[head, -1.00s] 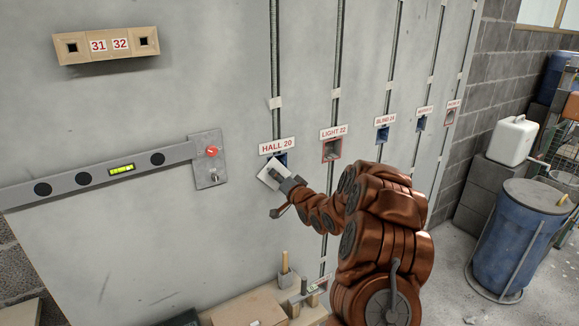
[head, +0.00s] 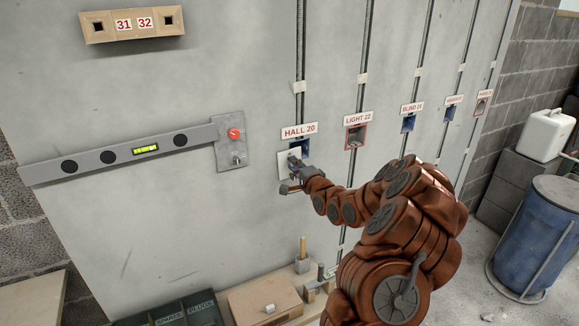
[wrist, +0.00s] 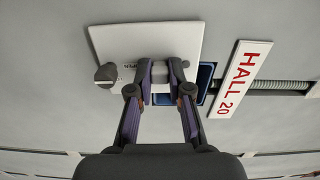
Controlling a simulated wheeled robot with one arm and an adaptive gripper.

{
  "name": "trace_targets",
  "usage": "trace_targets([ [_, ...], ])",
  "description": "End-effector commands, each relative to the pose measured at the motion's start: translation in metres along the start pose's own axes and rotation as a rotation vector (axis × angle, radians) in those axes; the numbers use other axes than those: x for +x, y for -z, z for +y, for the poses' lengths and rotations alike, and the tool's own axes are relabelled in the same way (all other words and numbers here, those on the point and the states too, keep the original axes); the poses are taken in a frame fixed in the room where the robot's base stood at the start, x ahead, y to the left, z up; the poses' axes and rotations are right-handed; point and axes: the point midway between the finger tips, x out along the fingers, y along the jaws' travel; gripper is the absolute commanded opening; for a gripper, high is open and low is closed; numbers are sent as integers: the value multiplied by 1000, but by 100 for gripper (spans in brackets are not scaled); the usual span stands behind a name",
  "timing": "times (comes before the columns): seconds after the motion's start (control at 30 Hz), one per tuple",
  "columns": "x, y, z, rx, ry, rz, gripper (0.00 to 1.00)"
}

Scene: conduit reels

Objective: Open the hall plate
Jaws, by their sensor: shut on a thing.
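The hall plate (head: 284,166) is a white square cover on the wall below the HALL 20 label (head: 299,131). It sits low and to the left of a blue wall box (head: 305,146), whose upper part shows uncovered. In the wrist view the plate (wrist: 120,42) carries a dark knob (wrist: 106,75) and partly hidden lettering that seems to read OPEN. The blue box (wrist: 205,82) shows beside the plate's edge. My gripper (wrist: 165,72) is shut on a grey grip piece (wrist: 178,68) at the plate's face. The fingers hide part of the plate and box.
To the right is the LIGHT 22 box (head: 355,138), with more labelled boxes beyond. A level-like bar (head: 125,155) ends at a metal panel with a red button (head: 234,133). Below stand a wooden block (head: 265,300) and a dark bin (head: 185,312).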

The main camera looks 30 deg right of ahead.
Motion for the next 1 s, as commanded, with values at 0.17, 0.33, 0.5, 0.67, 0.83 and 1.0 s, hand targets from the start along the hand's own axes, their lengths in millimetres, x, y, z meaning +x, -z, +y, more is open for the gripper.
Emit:
trace_targets([
  [0.17, 0, 0, 1, 12, -2, 1, 0],
  [0.33, 0, 0, 1, 13, -1, 1, 0],
  [0.5, 0, 0, 1, 12, -1, 1, 22],
  [0.67, 0, 0, 0, 12, 0, 1, 39],
  [0.83, 0, 0, 0, 12, 0, 1, 44],
  [1.0, 0, 0, 0, 12, 0, 2, 44],
])
